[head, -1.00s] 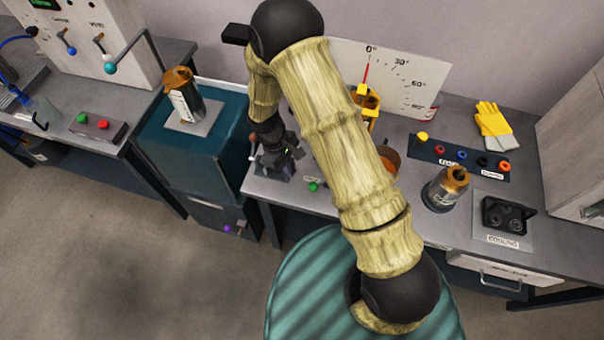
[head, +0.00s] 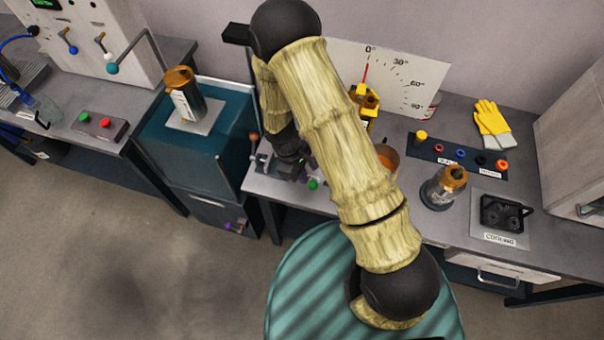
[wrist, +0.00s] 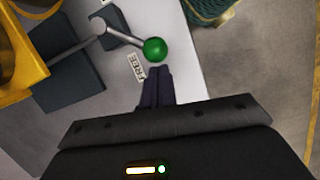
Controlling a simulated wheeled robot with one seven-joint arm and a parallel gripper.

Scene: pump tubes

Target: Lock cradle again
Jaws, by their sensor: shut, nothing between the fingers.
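The cradle (head: 371,104) is yellow and stands before the angle dial, partly hidden by my arm. In the wrist view its yellow frame (wrist: 25,75) fills the left edge. A metal lever (wrist: 124,37) with a green ball knob (wrist: 154,49) lies beside a small label (wrist: 136,67), hard to read. The green knob also shows in the head view (head: 313,184), near the bench's front edge. My gripper (wrist: 159,72) is shut and empty, its fingertips just below the knob in the wrist picture. I cannot tell whether they touch it.
The white angle dial (head: 400,75) stands behind the cradle. Another such cylinder (head: 186,97) stands on the teal cabinet at left. Yellow gloves (head: 491,120) lie at the back.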

